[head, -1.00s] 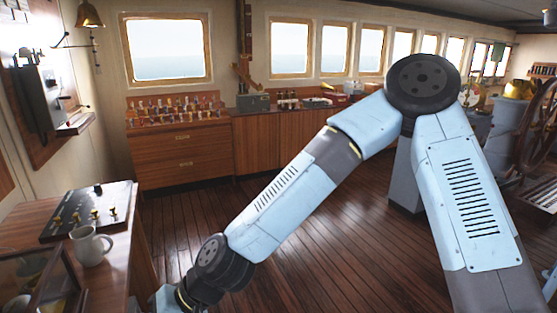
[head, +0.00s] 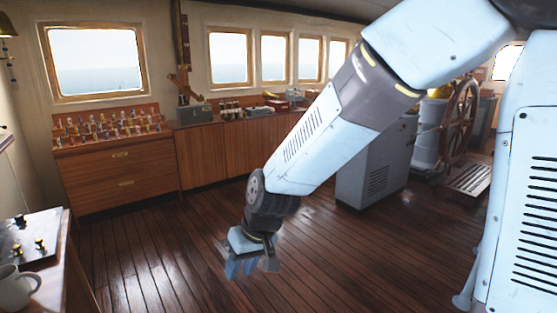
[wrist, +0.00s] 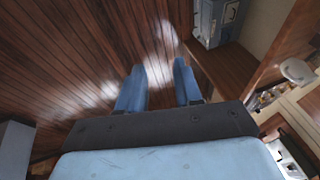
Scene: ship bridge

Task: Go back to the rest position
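My gripper (head: 240,268) hangs over the bare wooden floor at the lower middle of the head view, its blue fingers pointing down. In the wrist view my gripper (wrist: 159,85) shows two blue fingers spread apart with only floor planks visible between them. Nothing is held. My arm comes down to it from the upper right, bent at the elbow.
A desk with a switch panel (head: 30,238) and a pale mug (head: 17,288) stands at lower left. Wooden cabinets (head: 118,178) line the far wall. A grey console (head: 372,168) and a ship's wheel (head: 462,115) stand at right. The middle floor is clear.

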